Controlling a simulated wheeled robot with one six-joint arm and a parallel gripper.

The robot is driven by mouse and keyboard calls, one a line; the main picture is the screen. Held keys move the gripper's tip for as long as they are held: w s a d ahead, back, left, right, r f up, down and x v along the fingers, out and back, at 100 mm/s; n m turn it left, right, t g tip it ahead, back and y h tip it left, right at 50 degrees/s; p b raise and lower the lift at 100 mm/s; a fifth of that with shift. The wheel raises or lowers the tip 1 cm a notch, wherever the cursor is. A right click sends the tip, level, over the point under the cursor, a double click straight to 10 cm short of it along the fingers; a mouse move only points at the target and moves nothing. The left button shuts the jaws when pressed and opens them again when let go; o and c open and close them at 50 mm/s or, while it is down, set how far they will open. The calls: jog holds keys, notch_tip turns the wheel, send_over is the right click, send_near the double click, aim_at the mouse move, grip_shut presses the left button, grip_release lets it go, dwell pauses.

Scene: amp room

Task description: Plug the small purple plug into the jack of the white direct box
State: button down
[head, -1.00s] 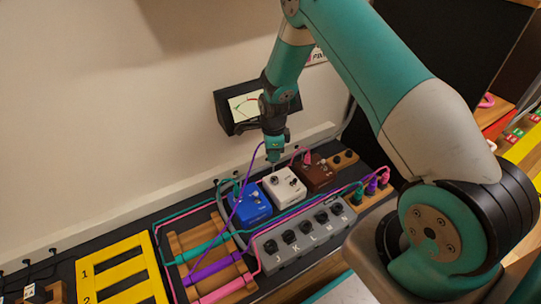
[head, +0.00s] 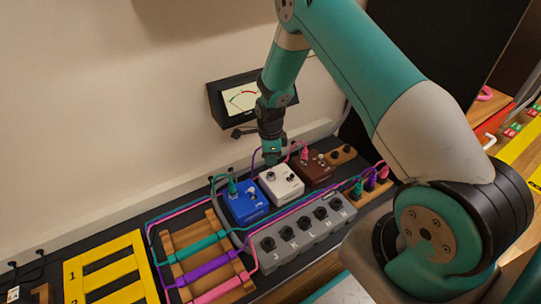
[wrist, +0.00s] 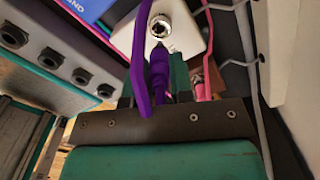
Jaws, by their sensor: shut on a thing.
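The white direct box (head: 284,190) stands between a blue box and a brown box. In the wrist view the white box (wrist: 183,14) shows a round metal jack (wrist: 160,26) facing my gripper. My gripper (head: 272,160) is just behind the white box, pointing down. In the wrist view my gripper (wrist: 157,88) is shut on the small purple plug (wrist: 158,70). The plug points toward the jack, its front end close below it. I cannot tell whether they touch. The purple cable (wrist: 139,55) loops beside the plug and partly hides the space there.
The blue box (head: 245,205) and brown box (head: 313,170) stand close on either side, each with a plug behind. A grey switch box (head: 300,236) is in front. A meter (head: 240,100) hangs on the wall behind. Grey cables (wrist: 250,65) run along the wall side.

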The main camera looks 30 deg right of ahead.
jog(key=shift+f+b, duration=1.45)
jog(key=shift+f, duration=0.65)
jog(key=c, duration=0.9)
grip_release()
notch_tip(320, 180, up, 17)
jog(key=p, duration=0.8)
jog(key=shift+r, duration=0.2)
